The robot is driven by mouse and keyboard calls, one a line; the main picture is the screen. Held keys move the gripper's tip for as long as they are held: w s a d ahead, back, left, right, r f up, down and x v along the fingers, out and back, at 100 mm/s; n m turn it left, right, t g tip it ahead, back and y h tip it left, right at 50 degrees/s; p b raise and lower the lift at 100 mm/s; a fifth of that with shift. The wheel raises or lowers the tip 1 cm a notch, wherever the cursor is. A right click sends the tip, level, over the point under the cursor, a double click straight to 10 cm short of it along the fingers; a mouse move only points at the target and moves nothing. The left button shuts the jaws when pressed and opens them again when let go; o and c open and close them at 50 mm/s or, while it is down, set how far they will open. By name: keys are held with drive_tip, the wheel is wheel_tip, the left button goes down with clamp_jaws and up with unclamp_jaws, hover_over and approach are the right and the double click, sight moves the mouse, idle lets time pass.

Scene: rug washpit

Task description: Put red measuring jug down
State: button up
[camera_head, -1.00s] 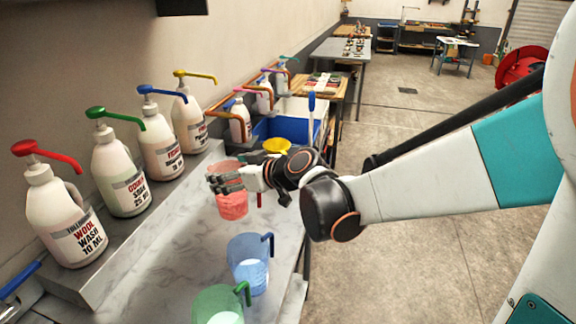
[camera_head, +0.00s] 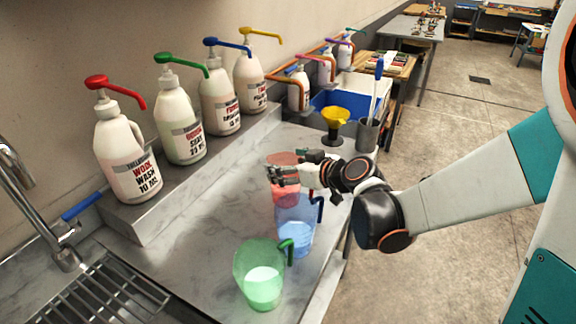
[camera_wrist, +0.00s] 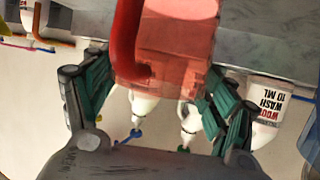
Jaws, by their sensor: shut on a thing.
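The red measuring jug (camera_head: 286,190) is translucent and is held over the far part of the marble counter. My gripper (camera_head: 283,172) is shut around its upper body. In the wrist view the red jug (camera_wrist: 178,40) sits between the dark green fingers of my gripper (camera_wrist: 158,95), with its red handle toward the camera. The jug's lower part is partly behind the blue jug (camera_head: 296,225) in the head view, so I cannot tell whether its base touches the counter (camera_head: 205,235). The green jug (camera_head: 262,275) stands nearest.
Several pump bottles, among them a red-topped one (camera_head: 128,160), line the ledge on the left. A yellow funnel (camera_head: 335,116) and a grey holder (camera_head: 368,134) stand beyond my gripper. A sink rack (camera_head: 100,295) is at lower left. Counter left of the jugs is clear.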

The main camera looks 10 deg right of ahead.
drive_tip(key=shift+f, duration=0.2)
drive_tip(key=o, duration=1.9)
drive_tip(key=shift+r, duration=0.1)
drive_tip(key=shift+r, duration=0.15)
drive_tip(key=p+v, duration=0.3)
drive_tip(key=v, duration=0.9)
drive_tip(key=shift+p, duration=0.4)
